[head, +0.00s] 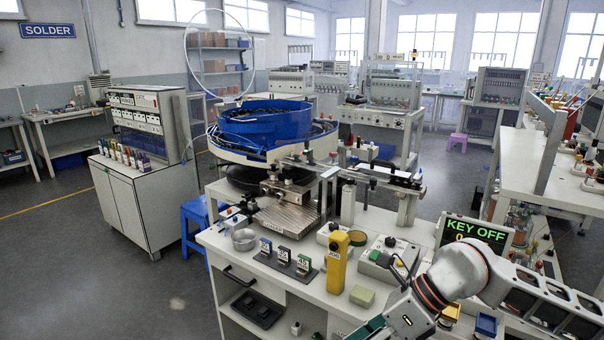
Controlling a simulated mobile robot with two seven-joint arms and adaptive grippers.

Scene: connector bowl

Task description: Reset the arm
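My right arm comes in from the right edge and bends at an orange-ringed joint. Its white wrist (410,312) hangs low over the front right of the workbench (215,238). Dark parts show by the wrist, but I cannot make out the fingertips or whether the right gripper is open or shut. My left arm and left gripper are not in view. A blue bowl feeder (265,120) stands at the back of the bench, apart from my arm. A display (476,234) reading "KEY OFF" stands behind my arm, partly covered by it.
A yellow post (337,262), a grey button box (390,252), a yellow-green block (361,295), a metal bowl (243,239) and a rack of labelled pieces (284,258) crowd the bench front. A blue stool (194,222) stands left. The floor at the lower left is clear.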

